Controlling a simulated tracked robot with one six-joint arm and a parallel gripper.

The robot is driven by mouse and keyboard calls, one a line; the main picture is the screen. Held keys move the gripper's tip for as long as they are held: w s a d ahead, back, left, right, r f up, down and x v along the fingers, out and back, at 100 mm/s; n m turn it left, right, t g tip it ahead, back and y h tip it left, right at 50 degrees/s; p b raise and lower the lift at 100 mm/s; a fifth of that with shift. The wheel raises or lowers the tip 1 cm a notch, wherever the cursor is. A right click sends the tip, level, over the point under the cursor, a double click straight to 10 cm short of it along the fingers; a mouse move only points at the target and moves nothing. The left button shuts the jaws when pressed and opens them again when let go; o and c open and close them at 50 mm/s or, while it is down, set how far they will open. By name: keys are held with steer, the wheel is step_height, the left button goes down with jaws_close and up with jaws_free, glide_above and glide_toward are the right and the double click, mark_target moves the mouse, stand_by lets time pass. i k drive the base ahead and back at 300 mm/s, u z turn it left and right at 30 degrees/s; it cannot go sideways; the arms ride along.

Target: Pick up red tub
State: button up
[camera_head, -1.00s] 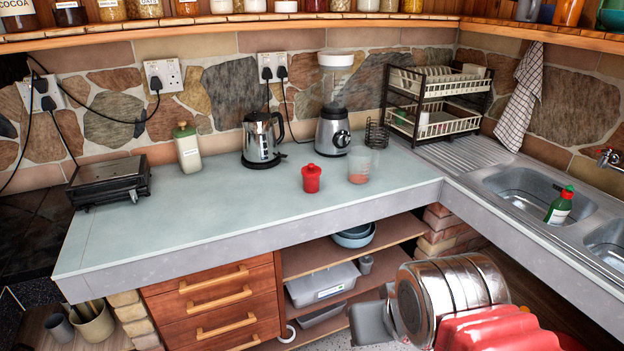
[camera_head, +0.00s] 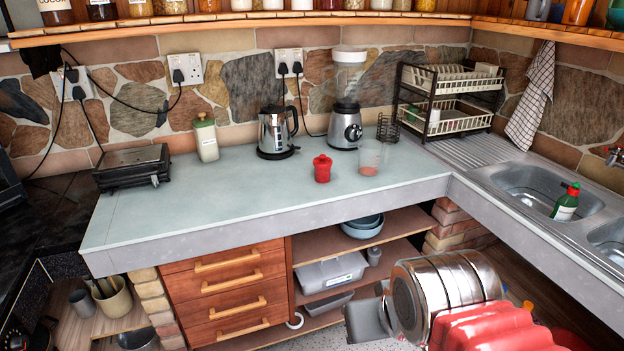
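The red tub (camera_head: 322,169) is a small tub with a knobbed lid. It stands upright on the pale grey-green worktop (camera_head: 230,205), near its front edge. My arm shows at the lower right, well in front of and below the tub. A grey part (camera_head: 366,320) at its left end may belong to my gripper. No fingertips can be made out there, and nothing touches the tub.
Behind the tub stand a kettle (camera_head: 275,133) and a blender (camera_head: 346,112). A bottle (camera_head: 206,139) and a black appliance (camera_head: 133,168) are to the left. A dish rack (camera_head: 447,110) and sink (camera_head: 545,186) are to the right. The worktop left of the tub is clear.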

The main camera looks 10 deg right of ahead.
mark_target(322, 176)
steer(key=u, duration=0.5)
steer(key=k, duration=1.15)
steer(key=z, duration=0.05)
steer(key=i, duration=0.75)
steer(key=z, duration=0.7)
steer(key=i, duration=0.75)
steer(key=u, duration=0.6)
steer(key=i, duration=0.8)
steer(key=u, duration=0.5)
